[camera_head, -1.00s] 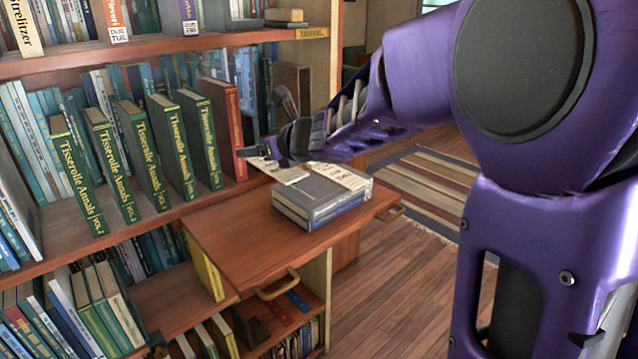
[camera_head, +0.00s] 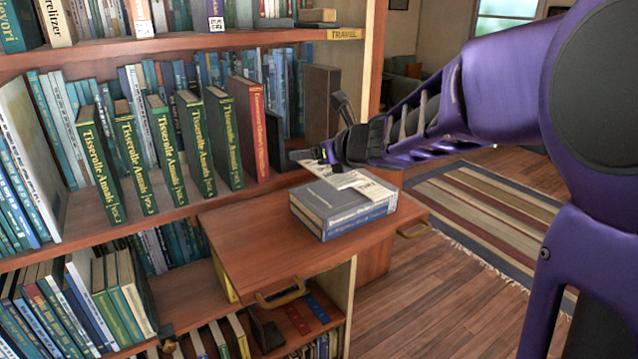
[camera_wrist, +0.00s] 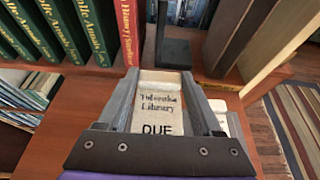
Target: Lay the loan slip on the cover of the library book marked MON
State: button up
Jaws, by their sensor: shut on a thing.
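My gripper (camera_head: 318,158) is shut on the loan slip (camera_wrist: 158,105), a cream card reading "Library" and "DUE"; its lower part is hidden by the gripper. In the head view a pale edge of the slip (camera_head: 303,155) shows at the fingertips. The gripper is just above and behind a short stack of grey-blue books (camera_head: 325,206) on a pull-out wooden board. The top cover bears a whitish label or paper (camera_head: 372,187); I cannot read MON on it. A pale printed piece also shows beside the right finger in the wrist view (camera_wrist: 231,122).
The pull-out board (camera_head: 250,245) is bare left of and in front of the stack. Green volumes (camera_head: 180,150) and a red book (camera_head: 250,130) stand on the shelf behind. A dark bookend (camera_wrist: 174,53) and brown upright books (camera_head: 320,105) are close beyond the gripper.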

aim_at(313, 185)
jog(key=shift+f+b, duration=0.95)
jog(key=shift+f, duration=1.7)
jog(key=shift+f, duration=0.2)
jog(key=o, duration=1.3)
jog(key=shift+r, duration=0.1)
